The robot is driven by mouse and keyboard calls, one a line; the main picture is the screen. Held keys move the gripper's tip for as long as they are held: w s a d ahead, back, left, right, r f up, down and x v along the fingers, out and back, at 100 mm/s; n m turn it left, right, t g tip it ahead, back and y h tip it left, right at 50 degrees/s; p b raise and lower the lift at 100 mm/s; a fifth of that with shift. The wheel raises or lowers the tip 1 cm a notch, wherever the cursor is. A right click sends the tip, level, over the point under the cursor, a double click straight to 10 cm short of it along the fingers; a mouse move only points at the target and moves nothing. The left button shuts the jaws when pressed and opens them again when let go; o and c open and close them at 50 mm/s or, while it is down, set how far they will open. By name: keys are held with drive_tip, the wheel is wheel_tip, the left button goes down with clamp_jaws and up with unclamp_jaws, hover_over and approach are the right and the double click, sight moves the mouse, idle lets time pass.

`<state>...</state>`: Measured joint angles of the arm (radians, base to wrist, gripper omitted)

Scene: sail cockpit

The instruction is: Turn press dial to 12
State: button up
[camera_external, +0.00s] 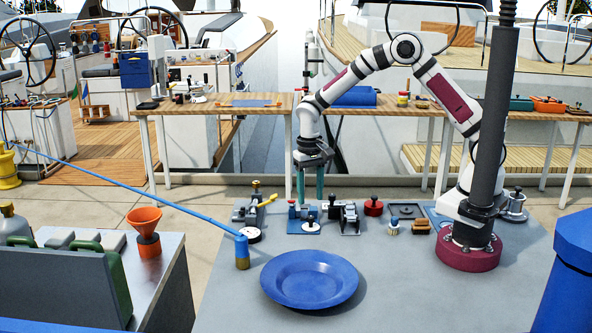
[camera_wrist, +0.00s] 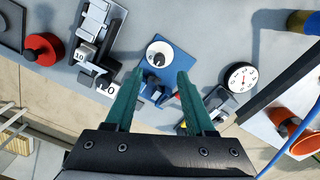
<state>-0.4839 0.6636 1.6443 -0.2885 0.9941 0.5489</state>
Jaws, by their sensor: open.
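A blue device (camera_external: 303,213) stands on the grey table, with a white dial (camera_external: 311,226) on its near side. In the wrist view the blue plate (camera_wrist: 178,40) carries this white dial (camera_wrist: 159,53), which has a dark centre. A second white dial with black marks (camera_wrist: 241,77) belongs to the device with a yellow lever. The frames do not show which is the press dial, and the readings are too small to tell. My gripper (camera_external: 310,198) points down above the blue device.
A grey and black device (camera_external: 345,217) and a red knob (camera_external: 373,206) stand to the right. A blue plate-like dish (camera_external: 309,280) sits in front. Bare table lies around the dish.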

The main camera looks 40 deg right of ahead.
sight(311, 217)
wheel_tip(311, 217, down, 6)
drive_tip(key=shift+d+f, duration=0.1)
drive_tip(key=shift+c, duration=0.3)
clamp_jaws()
